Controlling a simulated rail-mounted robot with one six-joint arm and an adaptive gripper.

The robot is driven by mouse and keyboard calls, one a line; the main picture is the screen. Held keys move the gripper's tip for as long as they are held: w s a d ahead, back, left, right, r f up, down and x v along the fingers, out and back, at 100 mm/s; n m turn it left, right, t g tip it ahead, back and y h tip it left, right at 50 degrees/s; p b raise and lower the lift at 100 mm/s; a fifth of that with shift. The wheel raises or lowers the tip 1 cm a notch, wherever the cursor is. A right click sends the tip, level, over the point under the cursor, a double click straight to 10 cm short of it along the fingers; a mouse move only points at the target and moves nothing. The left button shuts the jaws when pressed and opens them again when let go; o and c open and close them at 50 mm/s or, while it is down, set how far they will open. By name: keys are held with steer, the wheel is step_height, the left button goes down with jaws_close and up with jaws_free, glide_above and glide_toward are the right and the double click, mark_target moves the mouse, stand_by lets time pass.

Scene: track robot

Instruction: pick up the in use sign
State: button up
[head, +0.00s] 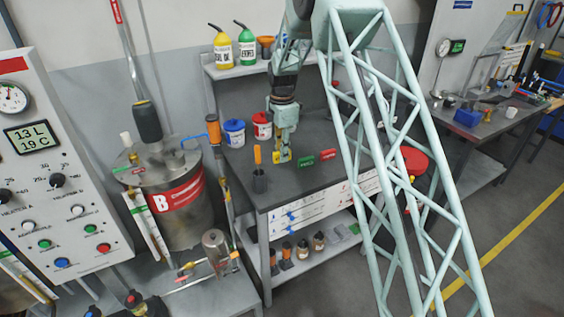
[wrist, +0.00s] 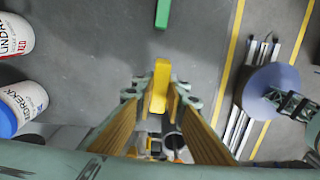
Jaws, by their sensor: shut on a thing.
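The in use sign (head: 281,157) is a small yellow block on or just above the dark workbench top (head: 240,159). My gripper (head: 284,148) points down over it and is shut on it. In the wrist view the yellow sign (wrist: 160,84) stands between my two fingers (wrist: 160,98), its upper end sticking out beyond them. I cannot tell whether its bottom touches the bench. A green sign (head: 305,161) and a red sign (head: 327,154) lie to its right. The green sign (wrist: 162,14) also shows at the top of the wrist view.
An orange-handled tool stands in a dark holder (head: 259,183) to the left. Bottles stand on the shelf behind.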

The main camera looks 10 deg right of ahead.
steer(key=shift+r, duration=1.15)
steer(key=shift+s, duration=0.1)
steer(key=s+f+m+b, duration=0.1)
steer(key=s+f+m, duration=0.1)
steer(key=s+m, duration=0.7)
steer(key=s+f+m+b, duration=0.2)
steer(key=s+m, duration=0.8)
steer(key=m, duration=0.1)
steer(key=shift+s+f, duration=0.2)
steer(key=shift+s, duration=0.1)
steer(key=shift+a, duration=0.1)
